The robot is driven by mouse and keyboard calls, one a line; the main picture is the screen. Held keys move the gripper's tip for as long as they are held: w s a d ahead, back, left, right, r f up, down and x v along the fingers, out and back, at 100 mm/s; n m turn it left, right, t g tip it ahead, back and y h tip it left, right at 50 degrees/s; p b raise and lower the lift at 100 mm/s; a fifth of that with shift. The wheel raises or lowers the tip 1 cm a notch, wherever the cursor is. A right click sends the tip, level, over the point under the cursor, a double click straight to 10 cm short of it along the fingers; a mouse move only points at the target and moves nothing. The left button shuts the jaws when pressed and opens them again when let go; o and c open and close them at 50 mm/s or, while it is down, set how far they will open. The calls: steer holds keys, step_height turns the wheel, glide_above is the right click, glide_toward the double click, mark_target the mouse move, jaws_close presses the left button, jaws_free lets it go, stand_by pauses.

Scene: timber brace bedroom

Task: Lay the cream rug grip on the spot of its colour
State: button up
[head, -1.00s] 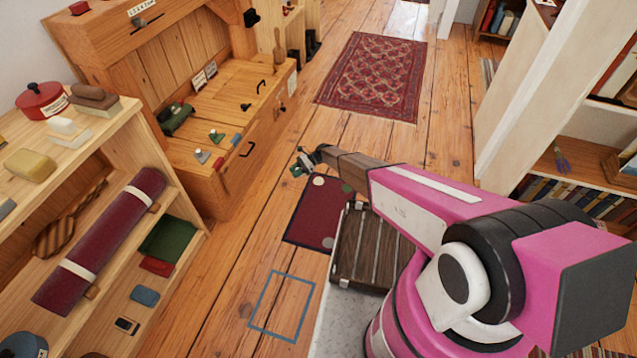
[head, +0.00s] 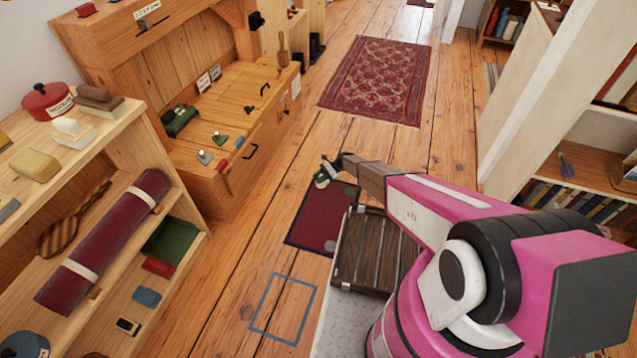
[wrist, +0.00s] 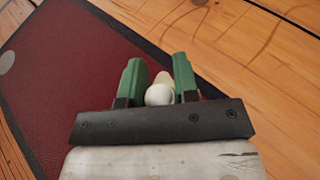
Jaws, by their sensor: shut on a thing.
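My gripper (head: 324,176) hangs over the far left corner of the dark red mat (head: 318,217) in the head view. In the wrist view its two green fingers (wrist: 158,74) are closed on the cream rug grip (wrist: 158,95), whose pale round knob shows between them. A yellowish cream patch shows just beyond the knob; I cannot tell whether it is the grip's body or the cream spot. The mat (wrist: 75,75) lies below, with a grey spot (wrist: 6,63) at left. A green spot (head: 349,190) shows right of my gripper. The cream spot is hidden in the head view.
A wooden bench (head: 190,150) with several small coloured pieces stands at left. Shelves (head: 190,215) with a rolled red rug (head: 105,240) are nearer. A blue-grey square outline (head: 285,308) marks bare floor. A patterned rug (head: 378,80) lies farther back.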

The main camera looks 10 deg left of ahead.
steer(key=shift+f, duration=1.45)
steer(key=shift+f, duration=0.2)
steer(key=o, duration=0.9)
steer(key=shift+r, duration=0.25)
steer(key=v, duration=1.2)
steer(key=s+d+r+n+t+h, duration=0.3)
steer(key=s+d+r, duration=0.7)
steer(key=r, duration=0.6)
steer(key=s+d+r+n+t+h, duration=0.3)
steer(key=s+d+r, duration=0.7)
steer(key=d+r, duration=0.4)
steer(key=s+d+r+n+t+h, duration=0.3)
steer(key=s+d+r, duration=0.8)
steer(key=r, duration=0.8)
steer(key=shift+d+n+h, duration=0.4)
steer(key=shift+d+h, duration=0.2)
steer(key=shift+d, duration=0.5)
